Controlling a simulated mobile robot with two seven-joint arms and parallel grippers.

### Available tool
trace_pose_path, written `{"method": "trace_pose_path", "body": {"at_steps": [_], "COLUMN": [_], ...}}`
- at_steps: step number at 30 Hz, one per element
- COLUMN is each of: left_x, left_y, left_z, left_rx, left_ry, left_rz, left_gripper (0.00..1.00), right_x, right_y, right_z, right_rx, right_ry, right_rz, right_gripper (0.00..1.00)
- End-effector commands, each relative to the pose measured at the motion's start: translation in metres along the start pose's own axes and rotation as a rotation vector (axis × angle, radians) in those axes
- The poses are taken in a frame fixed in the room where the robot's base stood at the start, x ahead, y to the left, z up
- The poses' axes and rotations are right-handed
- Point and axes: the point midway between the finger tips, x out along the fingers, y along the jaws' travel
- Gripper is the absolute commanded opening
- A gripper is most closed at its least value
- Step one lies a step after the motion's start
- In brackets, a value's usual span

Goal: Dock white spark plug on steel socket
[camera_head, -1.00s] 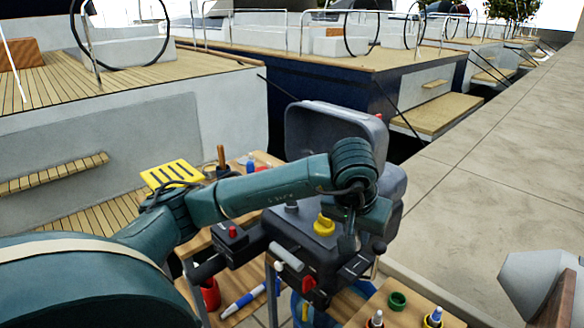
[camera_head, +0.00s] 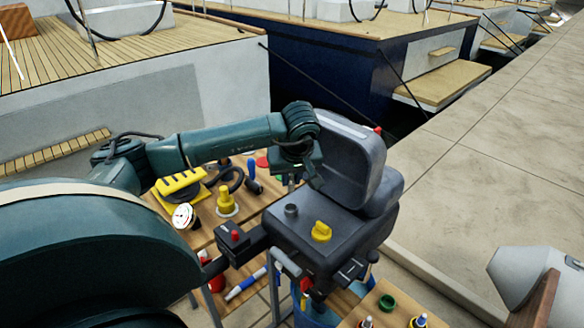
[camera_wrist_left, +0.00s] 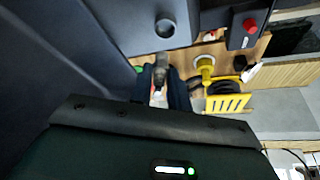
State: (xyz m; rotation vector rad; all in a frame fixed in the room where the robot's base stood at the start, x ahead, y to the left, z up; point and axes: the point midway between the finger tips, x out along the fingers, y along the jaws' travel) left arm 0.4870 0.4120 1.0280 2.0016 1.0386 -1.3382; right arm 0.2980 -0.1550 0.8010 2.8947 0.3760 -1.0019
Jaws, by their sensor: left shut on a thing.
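My left gripper (camera_head: 297,180) hangs above the far left part of the dark outboard motor's top. In the left wrist view its jaws (camera_wrist_left: 162,92) are shut on the white spark plug (camera_wrist_left: 158,98), whose grey end points away from the palm. The plug is too small to make out in the head view. The steel socket (camera_head: 291,210) is a short grey cylinder standing on the motor top. It also shows in the left wrist view (camera_wrist_left: 165,27), apart from the plug. My right gripper is not in view.
The motor's raised cover (camera_head: 350,160) stands close on the right of the gripper. A yellow cap (camera_head: 321,231) sits beside the socket. A wooden bench behind holds a yellow fitting (camera_head: 227,201), a gauge (camera_head: 183,216) and a yellow slotted block (camera_head: 180,184). A green ring (camera_head: 387,302) lies at front right.

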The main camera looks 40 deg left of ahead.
Motion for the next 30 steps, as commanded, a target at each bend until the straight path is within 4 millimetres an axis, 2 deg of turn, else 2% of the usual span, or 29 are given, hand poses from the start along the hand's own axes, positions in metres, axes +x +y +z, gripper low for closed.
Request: {"method": "trace_pose_path", "body": {"at_steps": [8,19,30], "left_x": [0.016,0.049,0.053], "left_y": [0.0,0.0,0.0], "left_z": [0.006,0.021,0.022], "left_rx": [-0.002,-0.001,-0.001], "left_ry": [0.0,0.0,0.0], "left_rz": [-0.001,0.0,0.0], "left_gripper": [0.0,0.0,0.0], "right_x": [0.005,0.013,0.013], "right_y": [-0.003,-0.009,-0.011], "right_z": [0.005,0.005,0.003], "right_rx": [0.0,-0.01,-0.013], "right_ry": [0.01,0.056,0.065], "right_rz": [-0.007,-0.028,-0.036], "right_gripper": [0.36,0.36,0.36]}}
